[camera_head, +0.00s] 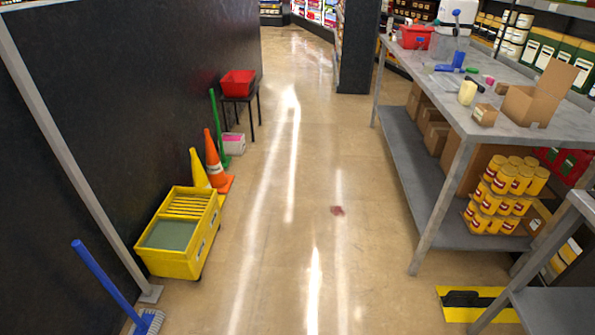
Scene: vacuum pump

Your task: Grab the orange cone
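The orange cone (215,165) stands upright on the floor along the left wall, with a pale band around it and an orange base. A yellow cone (199,170) stands close beside it on the left, nearer the wall. The yellow mop bucket (181,262) is in front of both and hides the lower part of the yellow cone. My gripper is not in view, so its state does not show.
A green-handled tool (214,118), a pink-and-white box (234,143) and a small table with a red bin (237,83) stand behind the cone. A blue-handled broom (106,283) is front left. The central aisle is open; a metal workbench (430,170) borders the right.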

